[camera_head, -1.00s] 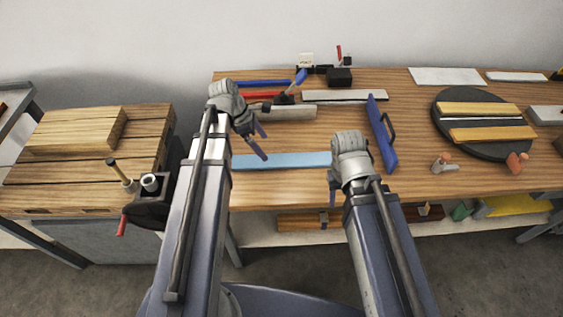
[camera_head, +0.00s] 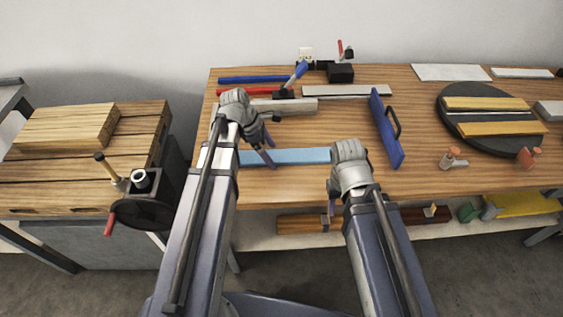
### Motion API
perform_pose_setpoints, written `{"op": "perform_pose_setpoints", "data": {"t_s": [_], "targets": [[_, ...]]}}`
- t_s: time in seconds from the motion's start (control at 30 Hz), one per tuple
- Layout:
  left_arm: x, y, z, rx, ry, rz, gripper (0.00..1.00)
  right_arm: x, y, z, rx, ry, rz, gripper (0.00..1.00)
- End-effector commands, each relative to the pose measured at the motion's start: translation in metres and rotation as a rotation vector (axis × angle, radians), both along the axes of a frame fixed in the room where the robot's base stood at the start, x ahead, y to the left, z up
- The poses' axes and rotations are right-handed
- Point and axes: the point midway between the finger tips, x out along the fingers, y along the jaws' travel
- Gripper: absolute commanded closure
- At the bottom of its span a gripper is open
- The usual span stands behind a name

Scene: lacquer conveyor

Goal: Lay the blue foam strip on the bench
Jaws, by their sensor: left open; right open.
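The light blue foam strip (camera_head: 300,156) lies flat on the wooden bench (camera_head: 290,190), left of its middle and near the front. My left gripper (camera_head: 268,152) is open, with its fingers over the strip's left part; I cannot tell whether they touch it. My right gripper (camera_head: 333,200) is open at the strip's right end, its fingers mostly hidden behind its own wrist. The wrist covers the strip's right end.
A dark blue float with a handle (camera_head: 386,130) stands right of the strip. Behind lie a grey bar (camera_head: 300,105), a red bar (camera_head: 258,91) and a clamp (camera_head: 290,82). A round black turntable (camera_head: 490,145) holds wooden strips. A vise (camera_head: 145,205) is at the left.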

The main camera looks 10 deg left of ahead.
Motion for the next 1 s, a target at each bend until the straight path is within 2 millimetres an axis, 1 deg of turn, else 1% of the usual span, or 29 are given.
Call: {"op": "perform_pose_setpoints", "data": {"t_s": [0.03, 0.27, 1.0], "targets": [[0.0004, -0.0011, -0.0043, 0.0, 0.0, 0.0, 0.0, 0.0001, 0.0, -0.0042, 0.0, 0.0, 0.0, 0.5], [0.0004, -0.0013, -0.0022, 0.0, 0.0, 0.0, 0.01, 0.0, 0.0, -0.0021, 0.0, 0.0, 0.0, 0.5], [0.0002, -0.0011, -0.0022, 0.0, 0.0, 0.0, 0.84, 0.0, 0.0, -0.0022, 0.0, 0.0, 0.0, 0.5]]}}
